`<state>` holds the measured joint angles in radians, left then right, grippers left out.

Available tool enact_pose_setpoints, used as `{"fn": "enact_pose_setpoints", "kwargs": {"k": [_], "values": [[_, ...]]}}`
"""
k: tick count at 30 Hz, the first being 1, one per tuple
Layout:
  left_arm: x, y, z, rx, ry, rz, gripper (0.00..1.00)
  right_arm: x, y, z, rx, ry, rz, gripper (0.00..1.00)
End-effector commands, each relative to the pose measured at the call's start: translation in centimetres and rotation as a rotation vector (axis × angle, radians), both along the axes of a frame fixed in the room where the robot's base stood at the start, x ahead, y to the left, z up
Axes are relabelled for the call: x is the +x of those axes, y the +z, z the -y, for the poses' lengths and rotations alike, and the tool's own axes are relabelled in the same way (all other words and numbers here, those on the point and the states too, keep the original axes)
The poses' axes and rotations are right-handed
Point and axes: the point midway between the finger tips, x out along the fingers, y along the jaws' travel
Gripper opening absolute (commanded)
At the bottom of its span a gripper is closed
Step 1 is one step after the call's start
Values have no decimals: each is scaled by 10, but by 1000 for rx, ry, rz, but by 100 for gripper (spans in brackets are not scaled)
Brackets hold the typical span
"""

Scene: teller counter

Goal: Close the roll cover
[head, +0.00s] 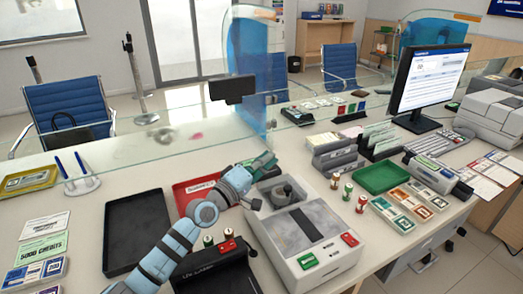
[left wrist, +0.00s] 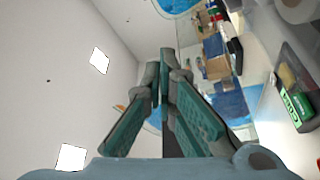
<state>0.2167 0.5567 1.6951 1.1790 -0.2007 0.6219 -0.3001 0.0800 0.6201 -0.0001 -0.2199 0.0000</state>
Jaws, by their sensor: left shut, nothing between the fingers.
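A pale counter machine (head: 300,240) stands at the front middle of the counter. It has a grey top panel, and an open bay (head: 268,190) at its back holds a dark rounded part (head: 283,193). I cannot clearly make out a separate roll cover; part of the bay's left and back edge is behind my gripper. My left gripper (head: 265,163) reaches in from the left, above the back left edge of the bay. Its fingers are shut and empty; in the left wrist view the fingertips (left wrist: 165,58) meet. My right gripper is not in view.
A black tray (head: 137,230), a red tray (head: 190,192) and a black cash box (head: 215,270) lie left of the machine. Small rolls (head: 348,190), a green tray (head: 381,178) and a monitor (head: 430,80) stand to the right. A clear glass screen (head: 250,60) rises behind.

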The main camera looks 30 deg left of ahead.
Motion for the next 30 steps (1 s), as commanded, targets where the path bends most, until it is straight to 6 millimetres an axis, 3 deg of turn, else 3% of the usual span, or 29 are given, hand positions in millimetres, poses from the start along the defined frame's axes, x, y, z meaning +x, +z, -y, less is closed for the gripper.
{"fn": "enact_pose_setpoints", "kwargs": {"k": [6,15,30], "values": [[-12,-7,19,-2,-1,-3,0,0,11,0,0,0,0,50],[-24,-23,39,-3,-1,-2,0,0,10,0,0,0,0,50],[-31,-35,50,-2,-1,-2,0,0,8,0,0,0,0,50]]}}
